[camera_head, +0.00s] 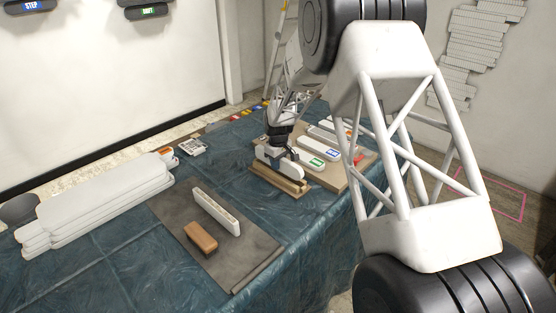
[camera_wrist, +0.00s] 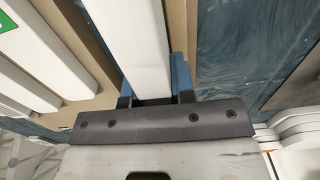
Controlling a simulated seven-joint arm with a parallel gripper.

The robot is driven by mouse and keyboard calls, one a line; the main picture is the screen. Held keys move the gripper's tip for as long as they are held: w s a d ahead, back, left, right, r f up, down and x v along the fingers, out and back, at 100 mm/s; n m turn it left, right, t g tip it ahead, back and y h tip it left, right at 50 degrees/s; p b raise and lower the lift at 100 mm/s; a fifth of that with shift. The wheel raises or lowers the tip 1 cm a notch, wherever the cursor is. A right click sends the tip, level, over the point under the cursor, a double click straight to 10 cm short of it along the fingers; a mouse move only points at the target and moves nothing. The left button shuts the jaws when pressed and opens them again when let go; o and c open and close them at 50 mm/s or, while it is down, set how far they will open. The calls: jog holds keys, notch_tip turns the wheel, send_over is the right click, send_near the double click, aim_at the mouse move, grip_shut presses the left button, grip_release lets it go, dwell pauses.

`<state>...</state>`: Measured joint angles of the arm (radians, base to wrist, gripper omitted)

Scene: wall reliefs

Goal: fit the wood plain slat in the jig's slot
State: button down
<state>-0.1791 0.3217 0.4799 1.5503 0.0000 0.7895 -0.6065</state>
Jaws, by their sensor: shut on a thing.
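My gripper (camera_head: 276,153) is shut on a long plain slat (camera_head: 265,158) over the wooden jig (camera_head: 283,186). The slat looks white, not wood-coloured. In the wrist view the slat (camera_wrist: 134,42) runs away from between my fingers (camera_wrist: 154,92), and tan jig wood (camera_wrist: 181,35) shows along its right side. In the head view the slat is upright on its edge and lies along the jig. Its lower edge is close to the jig's top. The slot is hidden, so I cannot tell whether the slat is inside it.
A board (camera_head: 335,180) with several labelled pale slats stands right of the jig. A grey mat (camera_head: 245,263) holds a brown block (camera_head: 201,237) and a pale bar (camera_head: 216,211). Stacked white panels (camera_head: 95,212) lie at left. The blue cloth (camera_head: 120,265) is clear in front.

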jog(key=shift+f, duration=0.35)
jog(key=shift+f, duration=0.5)
dwell(1.8)
jog(key=c, duration=0.9)
grip_release()
jog(key=shift+r, duration=3.85)
